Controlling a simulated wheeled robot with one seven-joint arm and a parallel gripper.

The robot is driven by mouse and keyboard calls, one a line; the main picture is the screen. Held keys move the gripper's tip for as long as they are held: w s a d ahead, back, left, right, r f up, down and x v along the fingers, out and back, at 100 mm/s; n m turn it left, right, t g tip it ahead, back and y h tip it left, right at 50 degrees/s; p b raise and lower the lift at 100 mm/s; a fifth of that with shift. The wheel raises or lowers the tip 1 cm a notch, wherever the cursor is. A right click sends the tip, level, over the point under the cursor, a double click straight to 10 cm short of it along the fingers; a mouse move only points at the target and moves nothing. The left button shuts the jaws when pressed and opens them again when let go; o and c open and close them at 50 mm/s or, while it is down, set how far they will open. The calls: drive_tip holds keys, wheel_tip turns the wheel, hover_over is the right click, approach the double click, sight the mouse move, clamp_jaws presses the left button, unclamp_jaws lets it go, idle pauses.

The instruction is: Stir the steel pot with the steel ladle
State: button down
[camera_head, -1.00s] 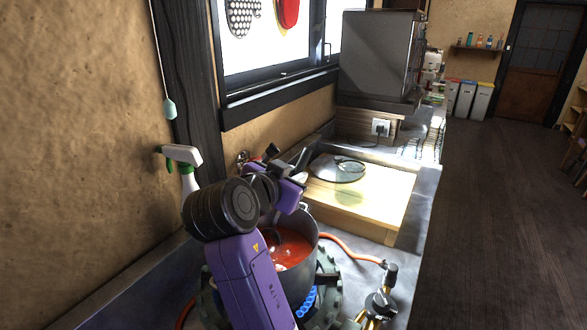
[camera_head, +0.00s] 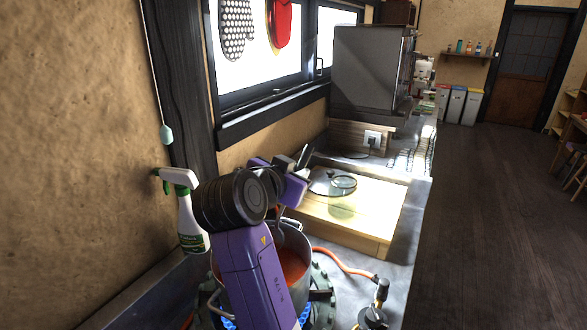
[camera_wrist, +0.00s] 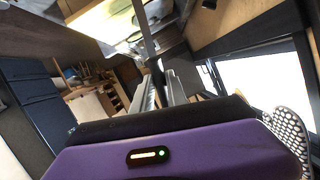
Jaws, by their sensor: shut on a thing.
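The steel pot (camera_head: 300,240) stands on a lit gas burner, partly hidden behind my arm, with red liquid (camera_head: 293,266) inside. My gripper (camera_head: 303,160) is above the pot's back side. It is shut on the steel ladle, whose handle (camera_wrist: 144,32) runs up from between the fingers in the wrist view. A grey piece of the ladle (camera_head: 279,235) shows in the head view, reaching down into the pot's opening. Its bowl is hidden, so I cannot tell how deep it sits.
A glass lid (camera_head: 333,183) lies on a wooden board (camera_head: 365,218) behind the pot. An orange hose (camera_head: 345,264) and gas valve (camera_head: 381,292) are to the right of the burner.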

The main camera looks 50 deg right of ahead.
drive_tip(key=shift+s+d+r+p, duration=0.1)
drive_tip(key=shift+d+r+p, duration=0.25)
drive_tip(key=shift+r, duration=0.3)
drive_tip(key=shift+s+d+r+p, duration=0.1)
drive_tip(key=shift+d+r+p, duration=0.05)
drive_tip(key=shift+r+p, duration=0.45)
drive_tip(key=shift+s+d+r+p, duration=0.1)
drive_tip(key=shift+d+r+p, duration=0.2)
drive_tip(key=shift+r, duration=0.4)
drive_tip(key=shift+s+d+r+p, duration=0.1)
drive_tip(key=shift+d+r+p, duration=0.2)
drive_tip(key=shift+r+p, duration=0.3)
drive_tip(key=shift+s+d+r+p, duration=0.1)
drive_tip(key=shift+d+r+p, duration=0.25)
drive_tip(key=shift+r, duration=0.3)
drive_tip(key=shift+d+r+p, duration=0.3)
drive_tip(key=shift+r+p, duration=0.2)
drive_tip(key=shift+r, duration=0.15)
wheel_tip(320, 180, up, 5)
drive_tip(key=p, duration=0.4)
hover_over(305, 153)
drive_tip(key=shift+s+d, duration=0.25)
drive_tip(key=shift+s, duration=0.2)
